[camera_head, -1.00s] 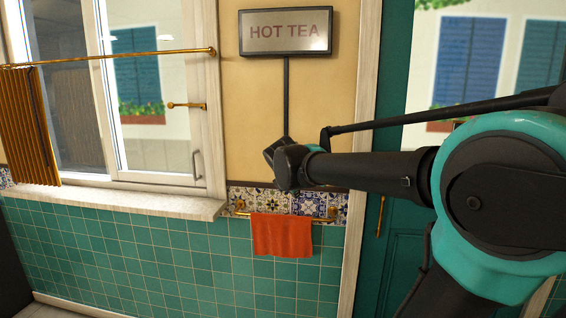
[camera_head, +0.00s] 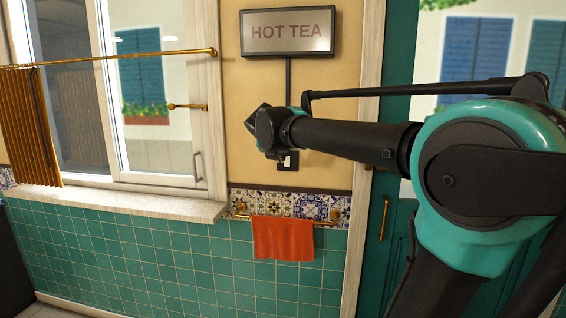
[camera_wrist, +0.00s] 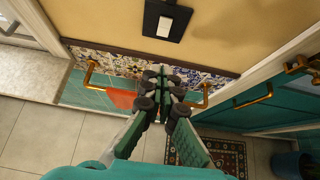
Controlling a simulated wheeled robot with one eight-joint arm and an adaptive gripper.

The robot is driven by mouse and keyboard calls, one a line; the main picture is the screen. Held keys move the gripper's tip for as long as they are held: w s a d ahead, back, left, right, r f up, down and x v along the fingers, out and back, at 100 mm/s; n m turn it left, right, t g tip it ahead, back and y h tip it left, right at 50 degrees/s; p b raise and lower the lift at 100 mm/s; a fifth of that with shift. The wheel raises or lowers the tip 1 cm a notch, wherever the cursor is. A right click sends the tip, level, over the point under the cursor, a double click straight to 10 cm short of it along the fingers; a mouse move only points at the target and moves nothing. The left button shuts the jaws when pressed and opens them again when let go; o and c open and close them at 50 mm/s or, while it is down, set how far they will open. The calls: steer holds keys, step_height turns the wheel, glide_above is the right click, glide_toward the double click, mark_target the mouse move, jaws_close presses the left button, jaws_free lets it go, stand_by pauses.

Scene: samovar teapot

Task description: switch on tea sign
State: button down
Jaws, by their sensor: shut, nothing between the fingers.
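The HOT TEA sign (camera_head: 287,32) hangs on the yellow wall in the head view, its panel grey and unlit. A dark cord or conduit (camera_head: 288,80) runs down from it. At its lower end is a black switch plate (camera_head: 287,161) with a white rocker, partly hidden behind my arm's end. The wrist view shows the switch plate and white rocker (camera_wrist: 165,25) clearly, at the top of the picture. My gripper (camera_wrist: 163,75) is shut and empty, its fingertips apart from the switch, which lies beyond them in the wrist view. In the head view the fingers are hard to make out.
A brass rail (camera_head: 330,222) with an orange towel (camera_head: 283,238) is below the switch. A window with a sill (camera_head: 130,205) is at left, and a teal door (camera_head: 398,225) at right. The wrist view shows a patterned rug (camera_wrist: 215,150) on the floor.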

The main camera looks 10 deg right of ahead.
mark_target(287, 162)
steer(key=x, duration=0.8)
steer(key=r+x, duration=0.1)
steer(key=x, duration=0.3)
steer(key=shift+w+d, duration=0.2)
steer(key=shift+w, duration=0.3)
steer(key=shift+w+d, duration=0.1)
steer(key=shift+w, duration=0.25)
steer(key=shift+w+d+f, duration=0.1)
steer(key=shift+w+f, duration=0.05)
steer(key=shift+w, duration=0.15)
steer(key=shift+r, duration=0.9)
